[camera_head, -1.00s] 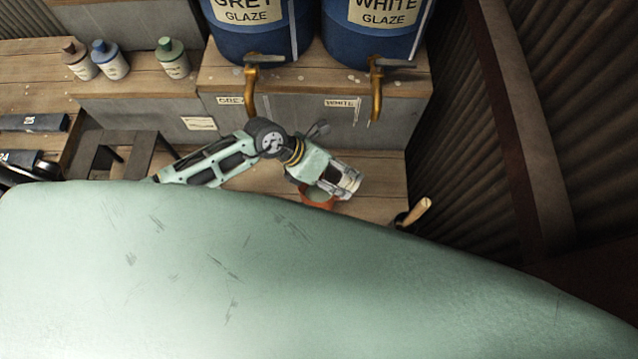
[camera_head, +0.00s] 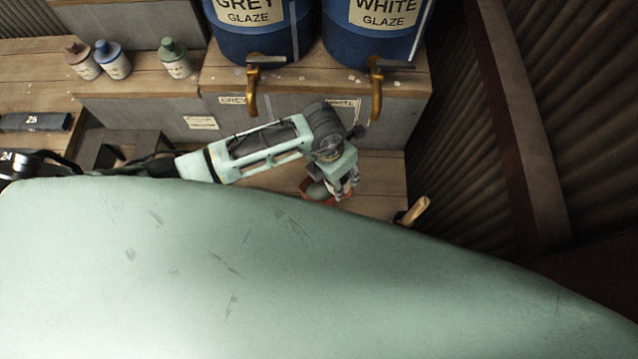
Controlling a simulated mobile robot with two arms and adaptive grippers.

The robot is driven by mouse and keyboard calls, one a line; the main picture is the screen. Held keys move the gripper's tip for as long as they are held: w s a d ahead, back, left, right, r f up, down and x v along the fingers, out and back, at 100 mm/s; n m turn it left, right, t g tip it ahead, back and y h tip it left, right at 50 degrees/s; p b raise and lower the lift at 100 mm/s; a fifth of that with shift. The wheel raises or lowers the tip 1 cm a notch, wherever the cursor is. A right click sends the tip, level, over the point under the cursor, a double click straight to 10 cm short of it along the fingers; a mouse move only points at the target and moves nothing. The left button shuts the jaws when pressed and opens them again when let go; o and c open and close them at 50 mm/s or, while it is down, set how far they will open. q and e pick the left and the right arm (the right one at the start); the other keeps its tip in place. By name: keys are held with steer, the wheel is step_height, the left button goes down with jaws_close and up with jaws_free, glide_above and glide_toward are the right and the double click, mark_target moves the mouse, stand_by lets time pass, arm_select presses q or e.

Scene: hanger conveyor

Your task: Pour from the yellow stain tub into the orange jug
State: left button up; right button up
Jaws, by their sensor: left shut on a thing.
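The orange jug (camera_head: 310,186) stands low in front of the grey and white glaze barrels, below the taps. Only part of its rim and side shows, with something dull green inside its mouth. My left gripper (camera_head: 346,188) comes down over its right side and is shut on the jug; the fingers partly cover it. My own large pale green body hides whatever is lower. I do not see a yellow stain tub. My right gripper is not in view.
Blue grey-glaze (camera_head: 262,28) and white-glaze (camera_head: 372,32) barrels with brass taps (camera_head: 376,92) stand behind. Several small bottles (camera_head: 174,60) stand at left. A wooden-handled tool (camera_head: 415,211) is right of the jug. A corrugated wall (camera_head: 560,110) closes the right side.

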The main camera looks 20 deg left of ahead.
arm_select(q)
steer(key=shift+w+f+g+y, duration=0.1)
steer(key=shift+f+g+y, duration=0.2)
steer(key=shift+y, duration=0.5)
steer(key=shift+a, duration=0.15)
steer(key=shift+r, duration=1.45)
